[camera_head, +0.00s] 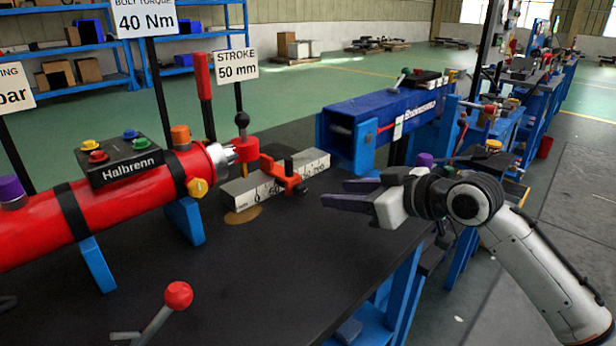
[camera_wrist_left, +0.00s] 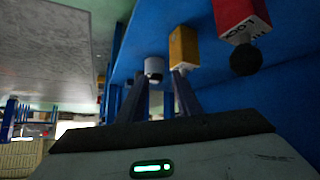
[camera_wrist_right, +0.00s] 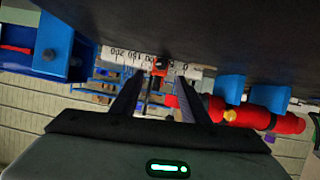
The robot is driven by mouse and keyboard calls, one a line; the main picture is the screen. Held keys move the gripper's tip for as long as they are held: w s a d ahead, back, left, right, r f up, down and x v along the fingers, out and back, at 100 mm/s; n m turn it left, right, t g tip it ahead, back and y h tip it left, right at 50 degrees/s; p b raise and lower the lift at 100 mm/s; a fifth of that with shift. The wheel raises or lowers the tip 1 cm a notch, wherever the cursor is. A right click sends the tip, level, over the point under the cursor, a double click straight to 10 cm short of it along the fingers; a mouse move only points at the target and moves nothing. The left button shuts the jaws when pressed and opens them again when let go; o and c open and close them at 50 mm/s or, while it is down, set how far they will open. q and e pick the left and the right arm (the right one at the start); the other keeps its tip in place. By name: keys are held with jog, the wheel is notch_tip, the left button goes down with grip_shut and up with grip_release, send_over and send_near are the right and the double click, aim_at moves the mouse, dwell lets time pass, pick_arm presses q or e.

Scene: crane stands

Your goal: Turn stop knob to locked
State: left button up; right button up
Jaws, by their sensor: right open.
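The orange-red stop (camera_head: 286,175) sits across the grey graduated scale bar (camera_head: 240,188) on the dark bench, with a small dark knob (camera_head: 301,189) on its right side. Whether the knob is locked cannot be read. My right gripper (camera_head: 352,193) is open and empty, to the right of the stop and apart from it. The right wrist view shows the stop (camera_wrist_right: 159,66) and scale (camera_wrist_right: 126,58) beyond its spread fingers (camera_wrist_right: 154,97). My left gripper (camera_wrist_left: 160,98) shows only in its own wrist view, fingers apart and empty, below a yellow block and a red block.
A red cylinder (camera_head: 130,190) lies left of the scale, and a blue beam (camera_head: 385,119) stands behind right. A red-balled lever (camera_head: 178,295) rises in front. In the left wrist view, a red block (camera_wrist_left: 240,14) with lettering carries a black ball. Bare bench lies before the scale.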

aim_at(303, 191)
jog(key=b+x, duration=0.1)
jog(key=x, duration=0.3)
jog(key=shift+w+a, duration=0.15)
jog(key=shift+a, duration=0.35)
jog(key=x, duration=0.4)
jog(key=shift+b, duration=0.3)
jog(key=shift+x, duration=0.85)
pick_arm(q)
jog(key=shift+s+d+f, duration=0.15)
jog(key=shift+s+f, duration=0.3)
jog(key=shift+f, duration=0.2)
